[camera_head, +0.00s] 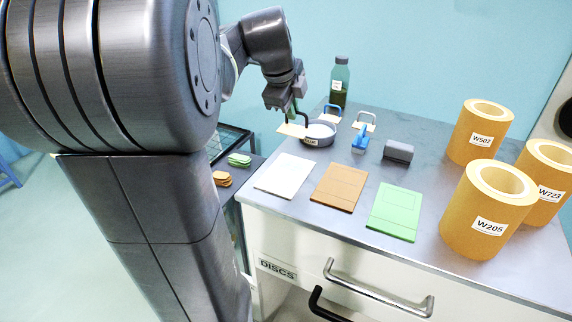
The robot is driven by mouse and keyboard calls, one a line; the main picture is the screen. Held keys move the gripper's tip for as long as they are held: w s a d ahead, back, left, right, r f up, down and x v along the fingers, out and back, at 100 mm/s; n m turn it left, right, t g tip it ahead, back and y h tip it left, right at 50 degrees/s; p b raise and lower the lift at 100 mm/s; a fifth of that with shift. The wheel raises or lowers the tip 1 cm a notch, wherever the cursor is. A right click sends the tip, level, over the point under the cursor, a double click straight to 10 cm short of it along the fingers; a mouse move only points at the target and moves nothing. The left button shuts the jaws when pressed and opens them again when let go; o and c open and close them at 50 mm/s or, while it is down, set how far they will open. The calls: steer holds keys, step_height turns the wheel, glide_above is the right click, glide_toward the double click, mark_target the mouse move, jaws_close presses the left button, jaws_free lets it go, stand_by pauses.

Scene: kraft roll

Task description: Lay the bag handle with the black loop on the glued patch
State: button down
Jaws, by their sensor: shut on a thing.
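My gripper (287,101) is shut on the bag handle with the black loop (302,117), at the back left of the counter. The handle has a pale tan base (291,130) below the loop; the fingers partly hide the loop. I cannot tell whether the base is clear of the counter. A white sheet (285,176), a brown sheet (339,188) and a green sheet (394,211) lie flat in front. The brown and green sheets show outlined panels. I cannot tell which area is the glued patch.
A round labelled dish (320,134) is right beside the held handle. Behind are a blue-loop handle (333,109), a pale-loop handle (366,120) and a bottle (340,82). A blue tool (360,140) and dark block (398,151) lie mid-counter. Kraft rolls (487,215) stand right.

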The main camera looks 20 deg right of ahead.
steer(key=shift+r+p, duration=0.25)
steer(key=shift+p, duration=0.15)
glide_above(291, 162)
step_height(291, 162, down, 10)
steer(key=shift+f, duration=0.2)
steer(key=shift+f, duration=0.15)
steer(key=c, duration=1.6)
jaws_free()
steer(key=shift+w, duration=0.1)
steer(key=v, duration=1.2)
steer(key=shift+w+r, duration=0.15)
steer(key=shift+r, duration=0.1)
